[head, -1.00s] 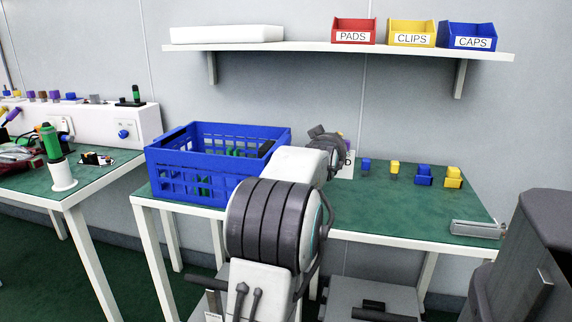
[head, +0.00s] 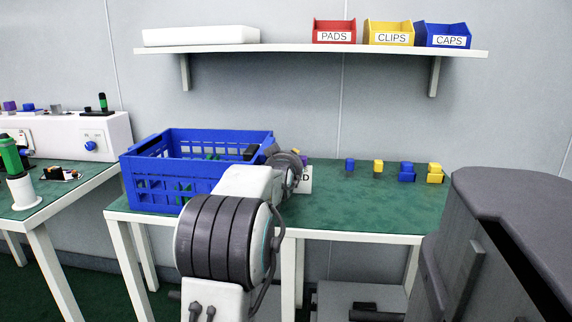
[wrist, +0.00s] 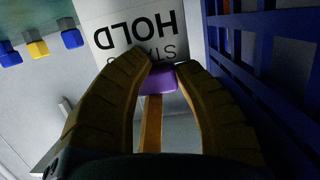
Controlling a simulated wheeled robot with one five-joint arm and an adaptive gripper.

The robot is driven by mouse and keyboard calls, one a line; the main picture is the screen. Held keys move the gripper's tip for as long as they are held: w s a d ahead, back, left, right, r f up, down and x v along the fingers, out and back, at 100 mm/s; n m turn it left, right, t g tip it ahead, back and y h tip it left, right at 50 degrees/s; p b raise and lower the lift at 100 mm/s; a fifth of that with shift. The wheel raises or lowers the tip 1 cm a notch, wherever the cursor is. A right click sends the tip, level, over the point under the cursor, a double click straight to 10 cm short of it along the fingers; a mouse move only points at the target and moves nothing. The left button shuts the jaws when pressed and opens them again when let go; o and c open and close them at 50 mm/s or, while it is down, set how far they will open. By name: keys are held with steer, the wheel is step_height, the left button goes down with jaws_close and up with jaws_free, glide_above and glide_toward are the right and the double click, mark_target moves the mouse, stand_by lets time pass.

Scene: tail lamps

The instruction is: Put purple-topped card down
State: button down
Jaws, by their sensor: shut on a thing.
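The card (head: 305,181) is white with a purple top (head: 304,158). In the wrist view the card (wrist: 112,34) shows the word HOLD upside down, with a second line partly covered. My gripper (wrist: 162,68) is shut on the purple top (wrist: 158,82), with a finger on each side. In the head view my gripper (head: 299,164) is mostly hidden behind my own wrist, just right of the blue crate. The card stands upright over the green-topped table (head: 340,212). I cannot tell whether its lower edge touches the table.
The blue crate (head: 150,190) stands close left of the card; its wall (wrist: 290,85) fills the right of the wrist view. Several small blue and yellow pieces (head: 407,174) stand to the right. Green tabletop between them and the card is clear. A shelf (head: 290,49) with bins hangs above.

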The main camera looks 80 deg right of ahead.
steer(key=shift+f, duration=0.15)
steer(key=c, duration=1)
jaws_free()
steer(key=shift+r, duration=0.25)
steer(key=shift+p+v, duration=2.7)
steer(key=shift+v, duration=3.3)
